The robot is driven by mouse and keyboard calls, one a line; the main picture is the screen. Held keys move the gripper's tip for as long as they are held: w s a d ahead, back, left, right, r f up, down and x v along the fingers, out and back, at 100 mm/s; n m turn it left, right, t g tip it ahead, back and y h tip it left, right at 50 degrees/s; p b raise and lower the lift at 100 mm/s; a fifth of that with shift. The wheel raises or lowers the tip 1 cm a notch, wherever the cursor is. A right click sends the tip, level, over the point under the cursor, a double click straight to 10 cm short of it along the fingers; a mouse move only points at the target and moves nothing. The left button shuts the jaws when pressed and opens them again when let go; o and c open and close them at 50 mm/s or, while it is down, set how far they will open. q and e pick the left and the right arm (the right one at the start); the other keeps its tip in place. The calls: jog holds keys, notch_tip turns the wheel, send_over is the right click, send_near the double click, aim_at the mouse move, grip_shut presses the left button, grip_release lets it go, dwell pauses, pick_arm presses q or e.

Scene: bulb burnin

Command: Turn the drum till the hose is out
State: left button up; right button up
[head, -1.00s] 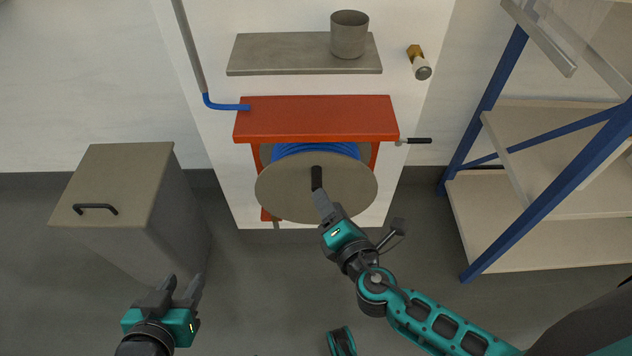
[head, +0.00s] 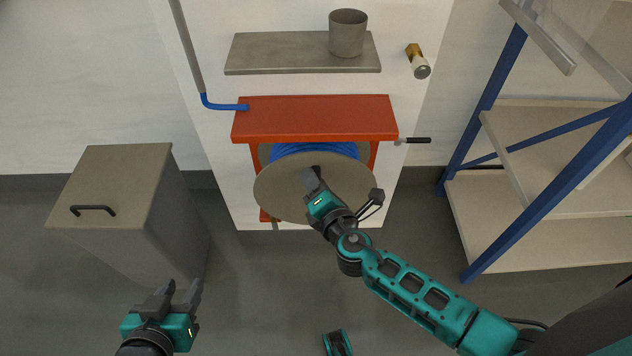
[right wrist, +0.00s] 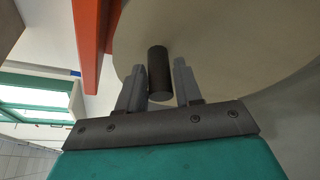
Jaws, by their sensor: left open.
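The hose drum shows its round beige disc (head: 285,190) under a red bracket (head: 315,118), with blue hose (head: 315,150) wound behind the disc. A black crank handle (right wrist: 160,73) sticks out from the disc. My right gripper (head: 314,180) is at the disc and mostly hides the handle in the head view. In the right wrist view, the fingers of my right gripper (right wrist: 161,85) stand on either side of the handle; I cannot tell whether they press on it. My left gripper (head: 177,291) is open and empty, low on the left, away from the drum.
A blue hose end (head: 225,106) leads to a grey pipe on the left. A black lever (head: 416,140) sits right of the bracket. Above are a grey shelf (head: 285,55) with a cup (head: 348,33) and a brass fitting (head: 416,60). A bin (head: 115,190) and a blue-framed rack (head: 500,130) flank the drum.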

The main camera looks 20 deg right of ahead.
grip_shut()
dwell(0.4)
